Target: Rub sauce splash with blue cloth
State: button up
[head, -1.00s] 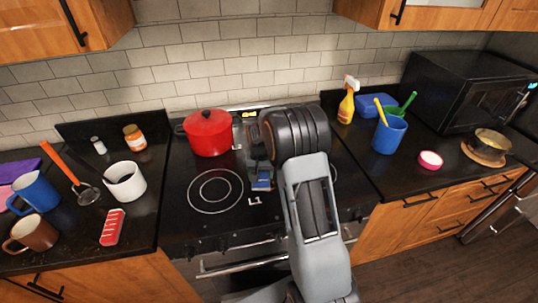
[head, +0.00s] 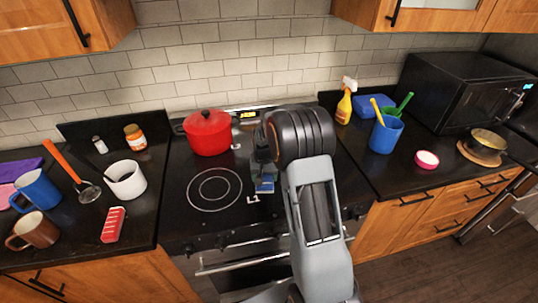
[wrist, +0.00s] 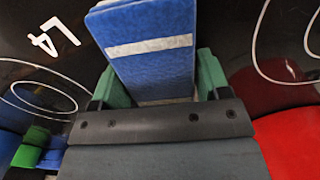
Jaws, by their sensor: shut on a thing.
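The blue cloth (head: 264,187) shows as a small blue patch below my gripper (head: 263,178), over the middle of the black stovetop (head: 180,222). In the wrist view the cloth (wrist: 150,45) is a thick blue block with a pale stripe. It sits between the green fingertips of my gripper (wrist: 158,85), which is shut on it. I cannot tell whether the cloth touches the glass. I can make out no sauce splash in either view; my arm and the cloth hide part of the stovetop.
A red lidded pot (head: 208,133) stands at the back left of the stovetop, close to my gripper. The front left burner ring (head: 214,190) is clear. Mugs and utensils crowd the left counter; a spray bottle (head: 345,103) and blue cup (head: 387,135) stand on the right.

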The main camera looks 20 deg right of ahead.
jog(key=shift+w+a, duration=0.1)
jog(key=shift+a, duration=0.8)
jog(key=shift+d, duration=0.35)
jog(key=d, duration=0.3)
jog(key=shift+s+d, duration=0.2)
jog(key=shift+s, duration=0.15)
jog(key=shift+s+d+r, duration=0.1)
jog(key=shift+d+r, duration=0.05)
jog(key=shift+r, duration=0.15)
notch_tip(320, 180, up, 2)
jog(key=shift+r+p, duration=0.1)
jog(key=shift+p, duration=0.3)
jog(key=shift+r+p, duration=0.5)
jog(key=shift+r, duration=0.1)
jog(key=shift+r+p, duration=1.35)
jog(key=shift+r, duration=0.85)
jog(key=shift+f, duration=0.1)
